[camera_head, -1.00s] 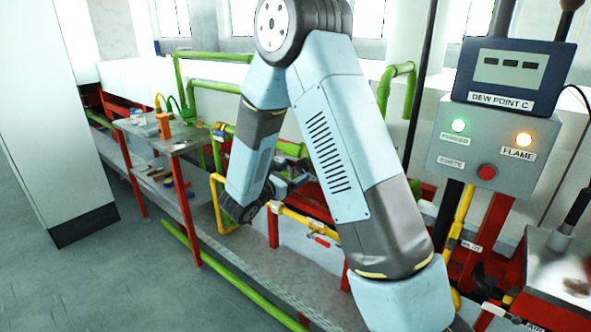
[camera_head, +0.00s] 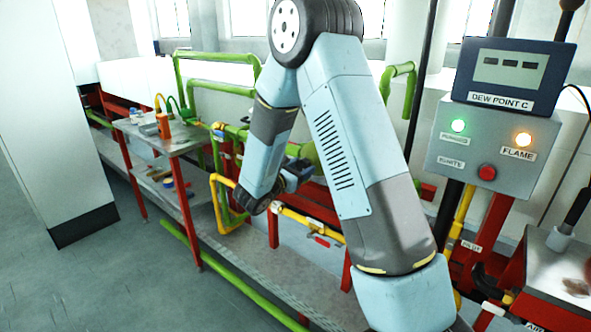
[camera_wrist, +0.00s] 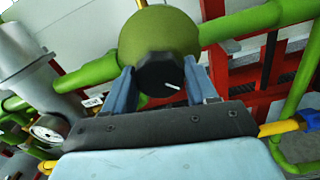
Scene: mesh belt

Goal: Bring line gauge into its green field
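A black knob (camera_wrist: 160,74) with a white pointer line sits on the front of a round green regulator body (camera_wrist: 158,38) in the wrist view. The pointer slants down to the right. My gripper (camera_wrist: 160,80) has its two blue-grey fingers apart, one on each side of the knob; I cannot tell whether they touch it. A small round gauge with a pale dial (camera_wrist: 50,128) is at the lower left of the wrist view. It is seen at a slant, and its needle and green field cannot be read. In the head view my gripper (camera_head: 297,174) is at the pipework, partly hidden by my arm.
Green pipes (camera_wrist: 243,22) run beside the regulator, with red frame posts (camera_wrist: 268,62) behind. A yellow pipe (camera_head: 300,220) runs below. A workbench (camera_head: 172,140) stands left, and a control box (camera_head: 488,147) with lit lamps right. The floor at left is clear.

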